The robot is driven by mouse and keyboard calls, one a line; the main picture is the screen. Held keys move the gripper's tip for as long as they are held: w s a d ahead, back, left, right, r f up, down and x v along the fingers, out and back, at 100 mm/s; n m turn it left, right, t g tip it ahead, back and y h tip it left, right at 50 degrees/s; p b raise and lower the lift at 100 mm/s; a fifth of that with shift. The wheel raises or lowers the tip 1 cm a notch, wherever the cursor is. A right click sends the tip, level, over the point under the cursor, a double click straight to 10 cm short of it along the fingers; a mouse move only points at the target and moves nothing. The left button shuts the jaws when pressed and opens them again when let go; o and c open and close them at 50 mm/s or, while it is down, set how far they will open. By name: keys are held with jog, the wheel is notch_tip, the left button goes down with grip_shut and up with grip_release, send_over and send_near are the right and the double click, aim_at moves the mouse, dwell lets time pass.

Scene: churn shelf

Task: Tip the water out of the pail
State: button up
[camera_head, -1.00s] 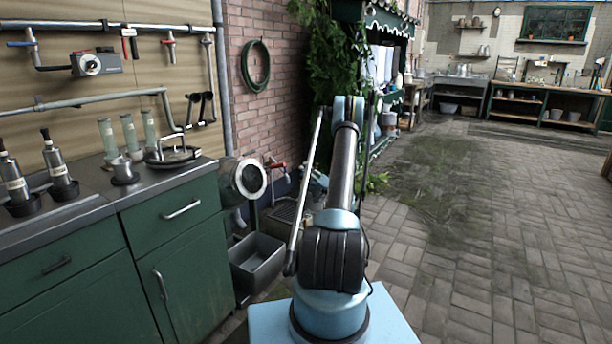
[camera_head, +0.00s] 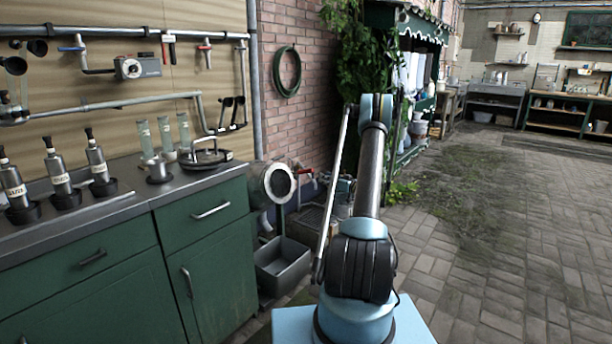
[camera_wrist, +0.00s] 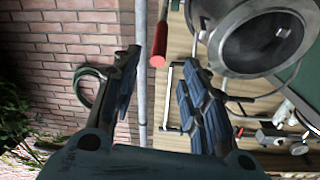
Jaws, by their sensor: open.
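I cannot pick out the pail for certain. A round metal drum with a pale rim (camera_head: 275,182) is mounted low by the brick wall in the head view. A similar round metal vessel (camera_wrist: 265,38) fills the upper right of the wrist view. Below the drum stands a grey rectangular trough (camera_head: 282,268). No water can be made out. The right finger overlaps the vessel's edge in the picture; contact cannot be told. The gripper is hidden behind my arm in the head view.
A green cabinet (camera_head: 90,290) with a grey counter stands at left, with bottles (camera_head: 97,165) on top. A pipe rail (camera_head: 100,104) crosses the wall behind. A leafy plant (camera_head: 350,60) and a shelf stand (camera_head: 418,35) are beyond my arm. The paved floor (camera_head: 500,230) at right is clear.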

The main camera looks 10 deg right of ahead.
aim_at(306, 171)
jog(key=x, duration=1.4)
jog(key=shift+w+a, duration=0.1)
jog(key=shift+a, duration=0.05)
